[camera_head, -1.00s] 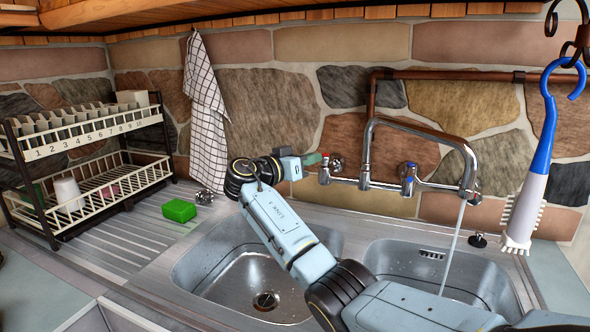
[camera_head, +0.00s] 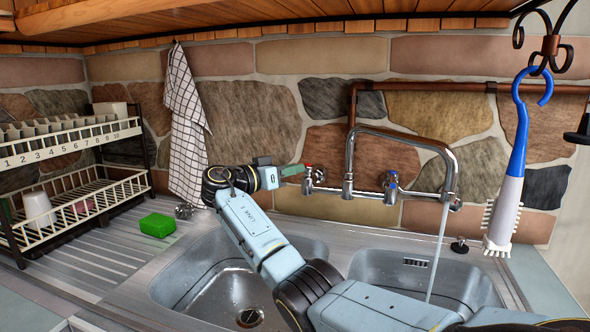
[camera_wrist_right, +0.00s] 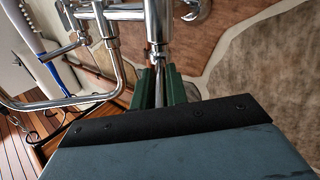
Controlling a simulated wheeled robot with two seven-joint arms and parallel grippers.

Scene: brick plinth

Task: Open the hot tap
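The hot tap (camera_head: 311,174), with a red mark, is at the left end of the chrome mixer (camera_head: 348,165) on the stone wall. The cold tap (camera_head: 391,187), with a blue mark, is to its right. Water (camera_head: 436,255) runs from the spout. My right gripper (camera_head: 293,170) has green fingers pointing right, at the hot tap. In the wrist view the fingers (camera_wrist_right: 161,88) stand apart, with a chrome part of the mixer between or behind them. I cannot tell whether they touch it. My left gripper is not in view.
The two-bowl sink (camera_head: 345,250) lies under my right arm. A green sponge (camera_head: 157,225) is on the drainer, with a dish rack (camera_head: 75,190) at left. A checked towel (camera_head: 186,125) hangs behind. A blue-white brush (camera_head: 512,180) hangs at right, near the spout.

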